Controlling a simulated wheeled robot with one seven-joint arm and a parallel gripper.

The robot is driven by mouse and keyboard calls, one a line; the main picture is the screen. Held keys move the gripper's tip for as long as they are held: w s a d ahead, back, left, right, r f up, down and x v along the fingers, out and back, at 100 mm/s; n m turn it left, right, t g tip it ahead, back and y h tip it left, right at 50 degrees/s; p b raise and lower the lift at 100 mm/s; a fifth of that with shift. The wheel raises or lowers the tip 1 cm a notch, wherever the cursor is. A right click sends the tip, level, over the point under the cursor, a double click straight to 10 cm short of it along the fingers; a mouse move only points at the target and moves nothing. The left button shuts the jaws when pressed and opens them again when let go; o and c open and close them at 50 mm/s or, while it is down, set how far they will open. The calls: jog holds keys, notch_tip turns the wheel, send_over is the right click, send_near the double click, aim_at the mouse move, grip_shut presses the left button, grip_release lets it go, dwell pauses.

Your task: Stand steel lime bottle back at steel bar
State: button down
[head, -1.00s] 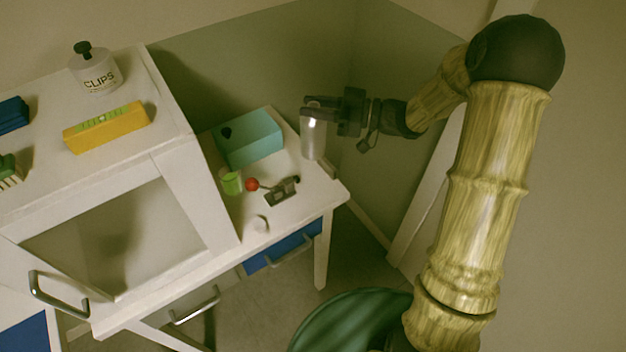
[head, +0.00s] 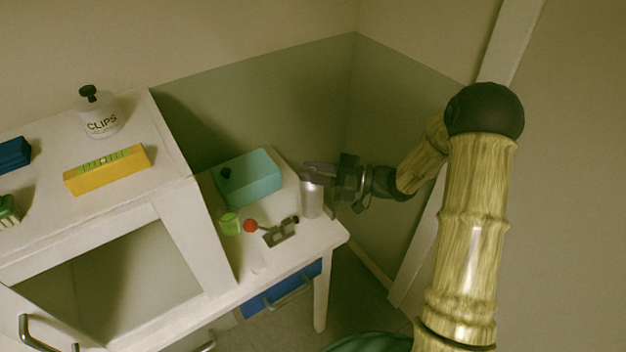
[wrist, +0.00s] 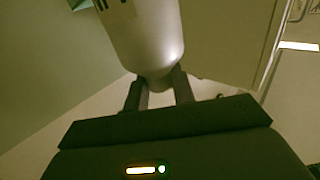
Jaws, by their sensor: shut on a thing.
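My gripper (head: 318,172) is shut on a silvery steel bottle (head: 312,199) near its top, in the head view. The bottle is about upright, over or on the right end of the white desk (head: 325,236); I cannot tell whether its base touches. In the wrist view the bottle (wrist: 148,40) fills the top middle, between the two dark fingers of my gripper (wrist: 160,92), with part of a dark marking at its upper edge. No lime part shows clearly on it. I cannot make out a steel bar for certain.
A teal box (head: 250,180) stands left of the bottle. A lime-green cup (head: 229,222), a red ball (head: 250,226) and a small grey metal device (head: 281,232) lie in front. A clips jar (head: 100,115) and a yellow box (head: 107,169) are on the raised shelf.

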jog(key=shift+f, duration=1.55)
jog(key=c, duration=1.2)
grip_release()
jog(key=shift+o, duration=0.2)
jog(key=shift+r, duration=0.1)
jog(key=shift+r, duration=0.15)
jog(key=s+d+b, duration=0.1)
jog(key=s+d, duration=0.1)
jog(key=d, duration=0.9)
jog(key=shift+s+d, duration=0.2)
jog(key=shift+d, duration=0.2)
jog(key=shift+w, duration=0.1)
